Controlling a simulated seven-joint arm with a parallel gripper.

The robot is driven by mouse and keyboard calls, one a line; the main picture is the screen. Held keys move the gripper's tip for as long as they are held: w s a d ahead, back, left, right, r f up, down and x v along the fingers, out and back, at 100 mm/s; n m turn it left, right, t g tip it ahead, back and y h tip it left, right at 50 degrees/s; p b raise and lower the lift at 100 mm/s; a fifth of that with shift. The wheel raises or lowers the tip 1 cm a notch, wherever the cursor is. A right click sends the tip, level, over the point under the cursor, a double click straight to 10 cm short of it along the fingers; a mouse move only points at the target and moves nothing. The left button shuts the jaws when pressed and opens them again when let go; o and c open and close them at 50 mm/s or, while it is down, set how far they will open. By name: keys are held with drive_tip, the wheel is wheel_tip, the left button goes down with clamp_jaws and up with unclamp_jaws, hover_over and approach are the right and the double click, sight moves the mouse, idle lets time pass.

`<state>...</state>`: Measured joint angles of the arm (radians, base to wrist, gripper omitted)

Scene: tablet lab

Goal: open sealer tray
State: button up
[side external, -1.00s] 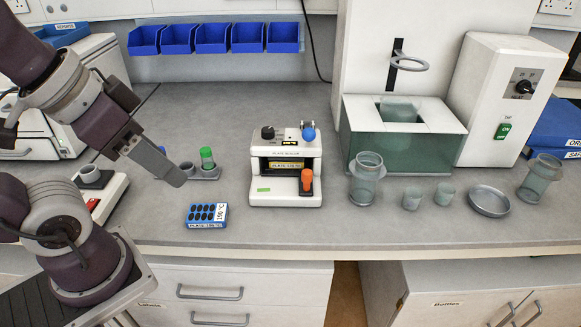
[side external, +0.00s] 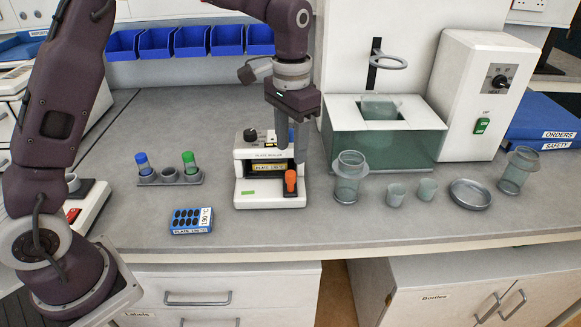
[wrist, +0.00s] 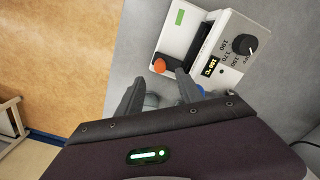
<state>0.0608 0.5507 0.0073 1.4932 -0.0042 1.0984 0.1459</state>
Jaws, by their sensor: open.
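The plate sealer (side external: 243,157) is a white box with a dark slot in front, a low front tray (side external: 258,195) and an orange knob (side external: 290,181) at the tray's right. It also shows in the wrist view (wrist: 200,42), with the orange knob (wrist: 159,65) near a fingertip. My gripper (side external: 291,150) is open and empty, pointing down just above and behind the orange knob, at the sealer's right side. In the wrist view my gripper (wrist: 160,85) has its fingers apart. A blue part (wrist: 201,89) shows beside one finger. Contact with the knob cannot be told.
A blue plate (side external: 192,220) lies left of the sealer. A rack (side external: 168,178) with blue- and green-capped vials stands behind it. A water bath (side external: 385,147), glass jars (side external: 347,180) and a dish (side external: 470,194) are to the right. The bench front is clear.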

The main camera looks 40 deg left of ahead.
sight(291, 172)
wheel_tip(291, 172, down, 6)
drive_tip(key=shift+f, duration=0.15)
clamp_jaws()
idle(1.4)
